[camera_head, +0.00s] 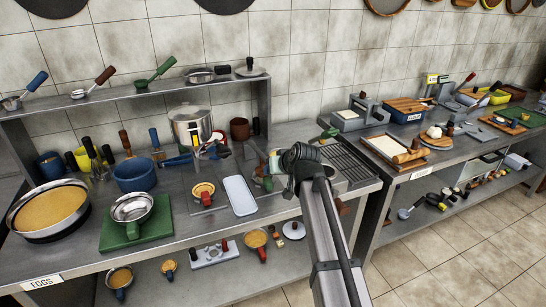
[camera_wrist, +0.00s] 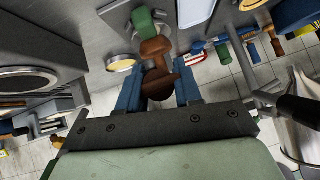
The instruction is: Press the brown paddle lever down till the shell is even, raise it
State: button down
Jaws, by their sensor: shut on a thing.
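In the wrist view my gripper (camera_wrist: 159,92) has its two blue fingers on either side of a brown piece (camera_wrist: 157,70) with a rounded paddle-like top, taken as the brown paddle lever. The fingers are shut on it. A green part (camera_wrist: 148,22) lies just beyond the lever's top. In the head view my gripper (camera_head: 262,168) is over the back right of the left counter, left of the black grill. The lever there is mostly hidden by my gripper and arm. I cannot make out the shell or its tilt.
A pale rectangular tray (camera_head: 240,195) and a small pan with yellow filling (camera_head: 204,191) lie just left of my gripper. A large steel pot (camera_head: 190,128) stands behind. A green board (camera_head: 150,232) with a steel bowl is at left. A ribbed grill (camera_head: 350,163) is at right.

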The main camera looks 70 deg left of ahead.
jog(key=shift+d+f+y, duration=0.15)
jog(key=shift+f+y, duration=0.15)
jog(key=shift+f, duration=0.6)
jog(key=shift+d+f+y, duration=0.15)
jog(key=shift+f+y, duration=0.15)
jog(key=shift+f, duration=0.6)
jog(key=c, duration=1.7)
grip_release()
jog(key=shift+w+a, duration=0.1)
jog(key=shift+w, duration=0.05)
jog(key=o, duration=0.9)
jog(key=shift+r, duration=0.15)
jog(key=v, duration=1.3)
jog(key=shift+d+r, duration=0.2)
jog(key=shift+d, duration=0.15)
